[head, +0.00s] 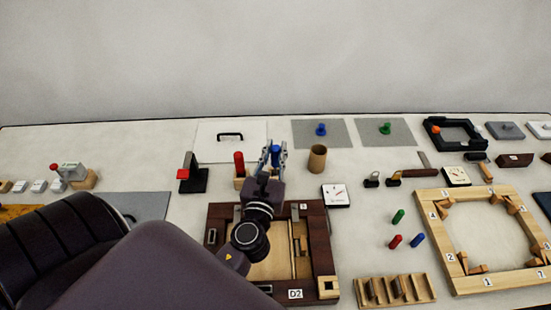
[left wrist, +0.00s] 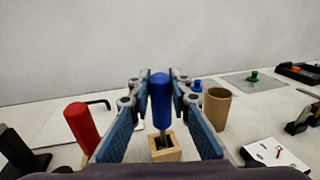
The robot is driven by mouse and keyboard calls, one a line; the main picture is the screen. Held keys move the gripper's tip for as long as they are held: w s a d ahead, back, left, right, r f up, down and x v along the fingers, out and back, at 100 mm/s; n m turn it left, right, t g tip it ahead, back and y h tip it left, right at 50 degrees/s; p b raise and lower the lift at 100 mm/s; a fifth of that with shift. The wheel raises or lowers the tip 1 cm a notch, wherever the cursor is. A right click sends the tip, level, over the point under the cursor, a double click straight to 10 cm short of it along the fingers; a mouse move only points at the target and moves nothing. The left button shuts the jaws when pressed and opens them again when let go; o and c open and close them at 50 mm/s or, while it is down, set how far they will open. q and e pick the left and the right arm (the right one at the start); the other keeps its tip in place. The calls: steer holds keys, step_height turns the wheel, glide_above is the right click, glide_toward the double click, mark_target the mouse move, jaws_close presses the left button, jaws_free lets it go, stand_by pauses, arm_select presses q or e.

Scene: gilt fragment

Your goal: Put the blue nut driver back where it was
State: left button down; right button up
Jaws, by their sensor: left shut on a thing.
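The blue nut driver (head: 276,152) is upright in my left gripper (head: 273,157), which is shut on it. In the left wrist view the blue handle (left wrist: 160,95) stands between the two finger pads. Its thin metal shaft points down at the square opening of a light wooden holder (left wrist: 166,154); I cannot tell how deep the tip is. A red-handled driver (head: 239,161) stands upright to the left, also in the left wrist view (left wrist: 82,130). My gripper hides much of the holder in the head view. My right gripper is not in view.
A cardboard-brown cup (head: 317,158) stands close to the right of the gripper, with a white dial gauge (head: 336,195) in front of it. A dark wooden frame (head: 319,245) lies under my arm.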

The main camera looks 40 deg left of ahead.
arm_select(q)
steer(key=shift+f, duration=0.9)
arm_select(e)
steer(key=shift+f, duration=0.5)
arm_select(q)
steer(key=shift+f+b, duration=0.15)
steer(key=shift+b, duration=0.15)
steer(key=c, duration=1.8)
jaws_free()
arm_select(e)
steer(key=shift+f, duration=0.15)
